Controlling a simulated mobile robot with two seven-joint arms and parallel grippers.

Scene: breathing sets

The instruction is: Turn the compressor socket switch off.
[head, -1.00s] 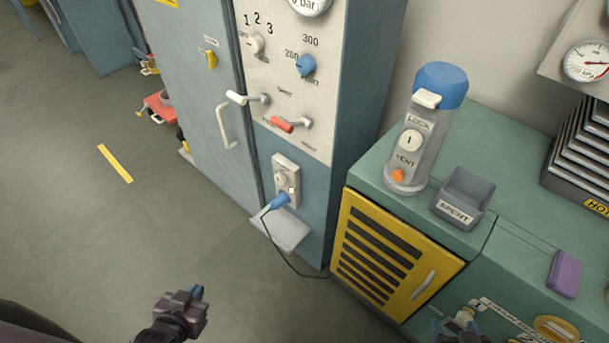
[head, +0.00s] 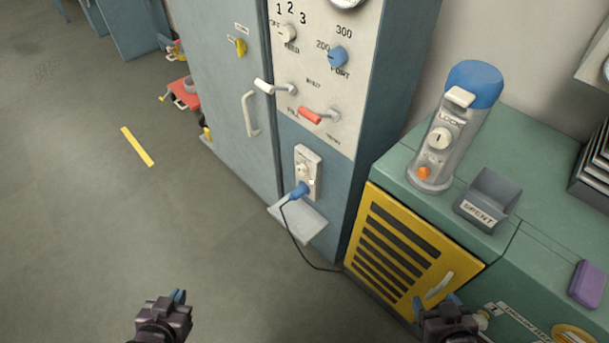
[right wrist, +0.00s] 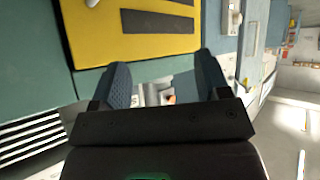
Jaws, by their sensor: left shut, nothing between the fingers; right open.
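The compressor socket (head: 308,172) is a pale plate low on the blue-grey cabinet front, with a small round switch knob (head: 303,169) on its upper part. A blue plug (head: 299,191) sits in its lower part, with a dark cable hanging down. The switch's exact setting is too small to tell. My left gripper (head: 178,298) is shut and empty, over the floor, below and left of the socket. My right gripper (head: 437,302) is in front of the yellow door, right of and below the socket. Its open, empty fingers show in the right wrist view (right wrist: 165,85).
A small grey shelf (head: 304,222) juts out under the socket. Red (head: 318,116) and white (head: 272,87) levers stick out above it. A yellow louvred door (head: 400,255) and green bench (head: 535,245) stand at right. Floor in front of the cabinet is clear.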

